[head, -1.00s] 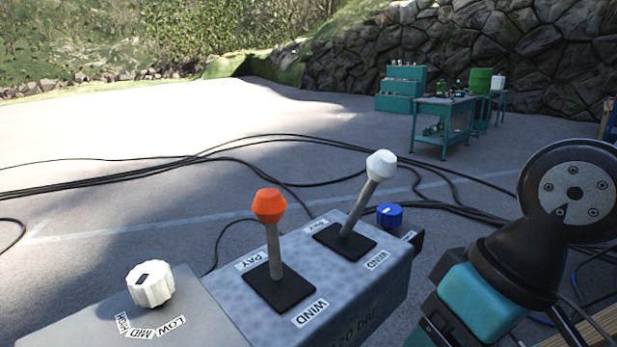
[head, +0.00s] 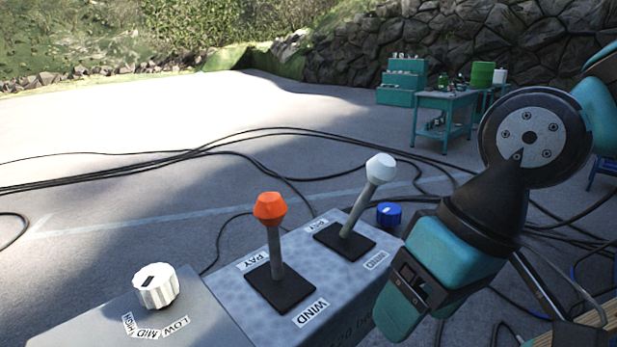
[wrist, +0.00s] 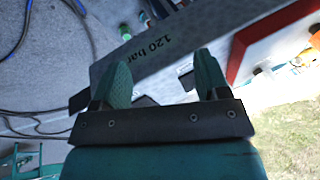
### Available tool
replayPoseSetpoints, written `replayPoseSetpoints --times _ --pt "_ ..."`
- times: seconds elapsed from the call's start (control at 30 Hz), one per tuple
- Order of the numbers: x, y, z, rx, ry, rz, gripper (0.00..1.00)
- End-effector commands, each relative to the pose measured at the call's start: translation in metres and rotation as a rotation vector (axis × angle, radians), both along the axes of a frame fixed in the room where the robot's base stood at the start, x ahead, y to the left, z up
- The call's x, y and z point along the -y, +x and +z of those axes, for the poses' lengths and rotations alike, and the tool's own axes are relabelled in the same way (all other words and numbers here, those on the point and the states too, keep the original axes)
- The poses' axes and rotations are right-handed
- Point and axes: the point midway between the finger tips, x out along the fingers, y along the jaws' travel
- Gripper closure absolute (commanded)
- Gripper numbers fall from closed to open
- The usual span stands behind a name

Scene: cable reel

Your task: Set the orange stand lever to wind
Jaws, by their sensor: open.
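The orange-knobbed lever (head: 270,208) stands on the grey control box (head: 232,290) in the head view. It rises from a black plate between a PAY label (head: 255,261) and a WIND label (head: 310,312), and looks close to upright. My gripper (head: 398,318) is to the right of the box in the head view, pointing down, apart from the lever and empty. In the wrist view its two teal fingers (wrist: 163,78) are spread apart, facing the side of the box marked 120 bar (wrist: 152,42).
A white-knobbed lever (head: 380,168) leans right behind the orange one, with its own WIND label (head: 376,260). Black cables (head: 120,172) lie on the ground beyond.

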Motion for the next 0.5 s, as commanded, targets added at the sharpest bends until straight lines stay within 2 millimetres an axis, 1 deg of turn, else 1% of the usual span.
replayPoseSetpoints --times 0.03,0.07,0.1,0.17,0.2,0.3,0.33,0.4,0.5 --pt "-0.014 0.014 0.038 -0.015 -0.003 0.017 0.31" --pt "-0.023 0.021 0.055 -0.029 -0.007 0.025 0.31" --pt "-0.036 0.032 0.079 -0.047 -0.017 0.037 0.31" --pt "-0.054 0.047 0.113 -0.071 -0.038 0.053 0.31" --pt "-0.066 0.057 0.133 -0.084 -0.056 0.061 0.31" --pt "-0.093 0.077 0.176 -0.102 -0.106 0.073 0.31" --pt "-0.099 0.083 0.186 -0.104 -0.12 0.072 0.31" --pt "-0.109 0.095 0.205 -0.103 -0.151 0.066 0.31" --pt "-0.118 0.108 0.221 -0.098 -0.184 0.052 0.31"
